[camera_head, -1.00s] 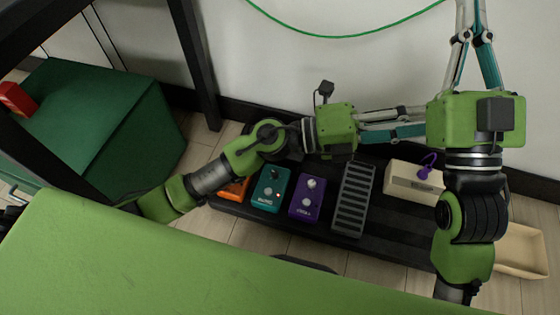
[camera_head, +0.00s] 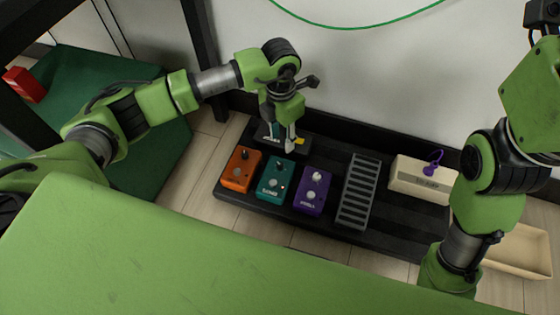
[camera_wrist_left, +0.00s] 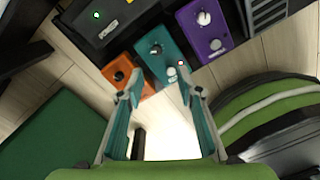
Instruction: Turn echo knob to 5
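The teal pedal (camera_head: 275,181) stands between the orange and purple pedals on the black board; its label is too small to read surely. Its dark knob (camera_head: 280,167) is on its rear part and also shows in the left wrist view (camera_wrist_left: 156,49). A white round part (camera_wrist_left: 172,72) and a lit red light are nearer its front. My left gripper (camera_head: 284,143) points down above the board, behind the pedals. In the left wrist view its fingers (camera_wrist_left: 158,93) are apart with nothing between them. My right gripper is outside the head view; only its arm shows.
The orange pedal (camera_head: 240,170) and purple pedal (camera_head: 312,192) flank the teal one. A ribbed grey pedal (camera_head: 358,192) and cream box (camera_head: 420,180) are to the right. A black box (camera_wrist_left: 100,18) with a green light lies behind. A tan tray (camera_head: 515,252) is at far right.

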